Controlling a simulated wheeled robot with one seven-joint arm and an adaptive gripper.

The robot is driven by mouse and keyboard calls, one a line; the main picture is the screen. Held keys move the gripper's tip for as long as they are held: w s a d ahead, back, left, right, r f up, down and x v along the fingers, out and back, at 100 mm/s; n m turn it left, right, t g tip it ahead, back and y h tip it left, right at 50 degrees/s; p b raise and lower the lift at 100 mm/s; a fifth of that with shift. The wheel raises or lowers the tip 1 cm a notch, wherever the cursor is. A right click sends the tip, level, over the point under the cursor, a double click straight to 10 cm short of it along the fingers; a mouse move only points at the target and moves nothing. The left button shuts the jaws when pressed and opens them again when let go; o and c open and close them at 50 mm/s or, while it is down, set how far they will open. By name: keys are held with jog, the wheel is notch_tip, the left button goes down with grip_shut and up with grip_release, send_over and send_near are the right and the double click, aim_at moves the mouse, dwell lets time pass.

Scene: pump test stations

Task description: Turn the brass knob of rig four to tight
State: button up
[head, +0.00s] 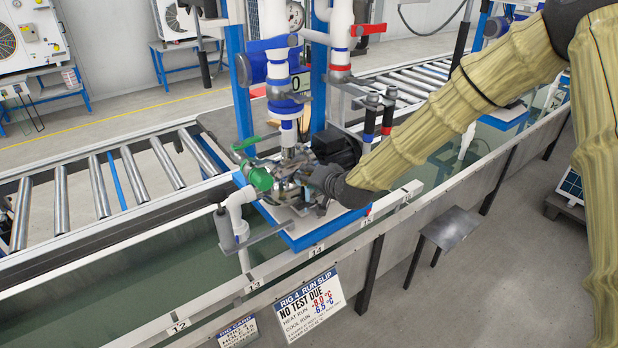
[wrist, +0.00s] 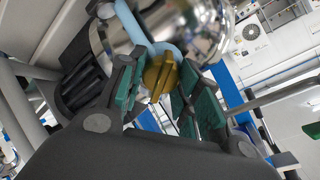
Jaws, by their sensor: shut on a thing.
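The brass knob (wrist: 160,75) shows in the wrist view, in front of the shiny round metal body of the pump (wrist: 185,30). My gripper (wrist: 158,92) has its green-padded fingers on either side of the knob and is shut on it. In the head view my gripper (head: 308,190) reaches in from the right to the pump of rig four, which stands on a blue-edged plate (head: 318,236). The knob is hidden there by my gripper and the pump parts. Any tight mark on the knob cannot be made out.
A green-handled valve (head: 260,178) and white pipe stand left of the pump. Vertical pipes with a blue valve (head: 265,62) rise behind it. A rig 4 run slip (head: 310,302) hangs on the front rail. A small grey shelf (head: 450,228) juts out at right.

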jog(key=m, duration=0.3)
jog(key=shift+d+m, duration=0.1)
jog(key=shift+m, duration=0.3)
jog(key=shift+m+g+h, duration=0.4)
jog(key=shift+m+h, duration=0.1)
jog(key=shift+m, duration=1.3)
jog(key=o, duration=1)
jog(key=v, duration=1.2)
jog(key=shift+f, duration=0.1)
jog(key=shift+f, duration=0.1)
